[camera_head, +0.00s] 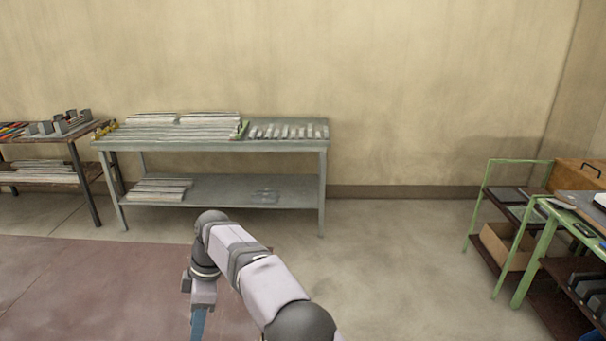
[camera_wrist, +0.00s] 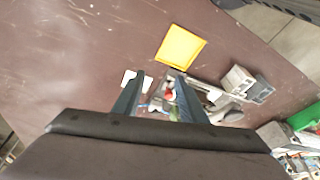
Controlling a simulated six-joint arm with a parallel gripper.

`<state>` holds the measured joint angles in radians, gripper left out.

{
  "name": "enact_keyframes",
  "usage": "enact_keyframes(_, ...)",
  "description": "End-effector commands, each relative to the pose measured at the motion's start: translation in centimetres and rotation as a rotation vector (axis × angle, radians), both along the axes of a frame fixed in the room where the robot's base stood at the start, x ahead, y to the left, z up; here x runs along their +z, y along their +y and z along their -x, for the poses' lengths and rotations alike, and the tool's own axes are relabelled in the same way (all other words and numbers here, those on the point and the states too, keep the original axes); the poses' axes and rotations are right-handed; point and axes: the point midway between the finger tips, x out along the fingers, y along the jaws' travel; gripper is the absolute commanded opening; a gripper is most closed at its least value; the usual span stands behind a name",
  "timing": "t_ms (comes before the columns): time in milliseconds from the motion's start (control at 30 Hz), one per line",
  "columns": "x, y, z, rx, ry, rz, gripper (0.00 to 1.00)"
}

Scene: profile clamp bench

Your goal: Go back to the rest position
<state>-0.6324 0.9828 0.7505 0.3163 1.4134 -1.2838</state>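My gripper (camera_wrist: 160,88) shows in the wrist view with its two dark fingers apart and nothing held between their tips. It points down over a brown-red surface (camera_wrist: 80,50) with objects below it. In the head view my arm reaches forward and bends down. My gripper (camera_head: 199,322) is only partly in that picture, at the bottom edge, so its fingertips are cut off there.
A yellow square tray (camera_wrist: 181,47) and grey blocks (camera_wrist: 240,80) lie below my gripper. A green box (camera_wrist: 304,118) is at the right. A grey bench (camera_head: 225,146) with profiles stands by the wall. A green-framed cart (camera_head: 530,225) stands right.

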Motion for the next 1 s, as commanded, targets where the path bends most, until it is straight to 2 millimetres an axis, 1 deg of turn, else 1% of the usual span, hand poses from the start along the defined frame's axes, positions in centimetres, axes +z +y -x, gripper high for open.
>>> enact_keyframes(33, 0.6, -2.2, -0.8, -0.089, 0.005, 0.021, 0.38)
enact_keyframes(167, 1.1, -7.4, -1.9, -0.318, 0.018, 0.077, 0.38)
enact_keyframes(200, 1.2, -9.1, -2.0, -0.388, 0.023, 0.094, 0.38)
enact_keyframes(267, 1.3, -11.6, -2.0, -0.491, 0.028, 0.117, 0.38)
enact_keyframes(300, 1.4, -13.3, -1.9, -0.560, 0.032, 0.133, 0.38)
enact_keyframes(367, 1.4, -15.9, -1.5, -0.662, 0.037, 0.155, 0.38)
enact_keyframes(400, 1.4, -17.5, -1.1, -0.728, 0.042, 0.169, 0.38)
enact_keyframes(467, 1.4, -20.0, -0.3, -0.828, 0.046, 0.190, 0.38)
enact_keyframes(500, 1.3, -21.6, 0.4, -0.895, 0.051, 0.203, 0.38)
enact_keyframes(567, 1.1, -24.1, 1.5, -0.993, 0.055, 0.222, 0.38)
enact_keyframes(600, 0.9, -25.6, 2.4, -1.058, 0.059, 0.235, 0.38)
enact_keyframes(667, 0.7, -27.8, 3.8, -1.155, 0.064, 0.252, 0.38)
enact_keyframes(700, 0.4, -29.3, 4.9, -1.219, 0.068, 0.263, 0.38)
enact_keyframes(767, 0.0, -31.3, 6.7, -1.313, 0.073, 0.278, 0.38)
enact_keyframes(800, -0.3, -32.6, 8.0, -1.377, 0.077, 0.288, 0.38)
enact_keyframes(867, -0.8, -34.3, 9.9, -1.465, 0.082, 0.300, 0.38)
enact_keyframes(900, -1.2, -35.3, 11.1, -1.520, 0.084, 0.308, 0.38)
enact_keyframes(1000, -2.0, -37.4, 14.1, -1.643, 0.092, 0.321, 0.38)
